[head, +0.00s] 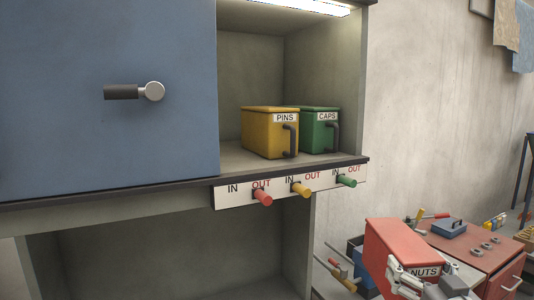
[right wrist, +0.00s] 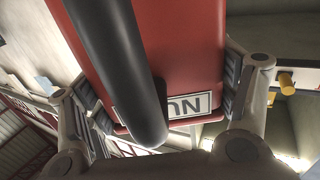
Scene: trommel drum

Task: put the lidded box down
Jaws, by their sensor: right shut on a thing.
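The lidded box (head: 400,242) is red with a NUTS label and shows at the lower right of the head view. My right gripper (head: 430,287) is shut on it from the near side. In the right wrist view the red box (right wrist: 185,50) fills the space between the two fingers (right wrist: 165,95), with its black handle (right wrist: 120,60) in front and the label upside down. In the head view the box overlaps the red cabinet top behind; I cannot tell whether it touches anything below. My left gripper is not in view.
A lit shelf bay (head: 232,158) holds a yellow PINS box (head: 268,130) and a green CAPS box (head: 318,128), with free floor left of them. Red, yellow and green knobs (head: 263,197) stick out below. A blue door (head: 100,60) stands left. A red cabinet (head: 460,240) bears tools.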

